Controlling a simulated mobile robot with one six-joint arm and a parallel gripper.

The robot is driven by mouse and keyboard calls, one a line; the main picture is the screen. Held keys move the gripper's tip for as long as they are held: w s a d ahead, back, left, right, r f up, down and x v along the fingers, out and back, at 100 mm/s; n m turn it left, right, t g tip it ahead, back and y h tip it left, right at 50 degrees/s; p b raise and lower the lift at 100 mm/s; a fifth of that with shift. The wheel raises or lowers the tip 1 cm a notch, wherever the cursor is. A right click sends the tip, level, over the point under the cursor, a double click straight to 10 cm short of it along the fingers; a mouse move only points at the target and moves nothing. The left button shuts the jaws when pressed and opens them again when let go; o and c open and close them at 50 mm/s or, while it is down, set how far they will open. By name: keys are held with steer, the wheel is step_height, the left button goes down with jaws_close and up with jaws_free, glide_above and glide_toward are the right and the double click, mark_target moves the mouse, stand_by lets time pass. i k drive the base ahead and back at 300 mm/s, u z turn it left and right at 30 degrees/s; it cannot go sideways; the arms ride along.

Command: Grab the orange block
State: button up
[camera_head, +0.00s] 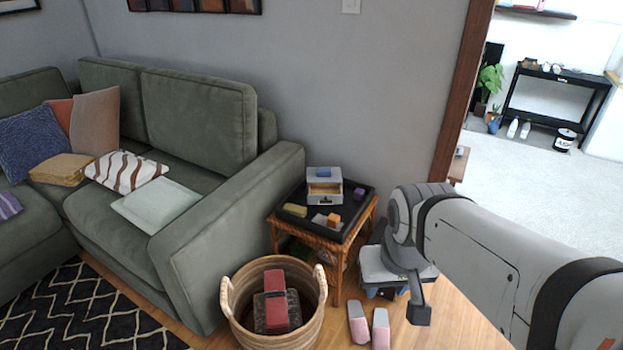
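The orange block (333,220) is small and sits near the front of the black tray (293,195) on the wicker side table (332,263). My gripper (418,312) hangs at the end of my arm, to the right of the side table and lower in the picture, apart from the block. Only a dark finger-like part of it shows, so whether it is open or shut cannot be seen. No contact with the block shows.
The tray also holds a grey drawer box (324,190), a purple block (359,194) and a yellowish block (295,210). A green sofa (215,230) stands left. A wicker basket (308,335), pink-and-grey shoes (380,325) and a white-lidded bin (375,265) crowd the floor.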

mark_target(333, 221)
steer(key=z, duration=0.05)
steer(key=i, duration=1)
steer(key=u, duration=0.05)
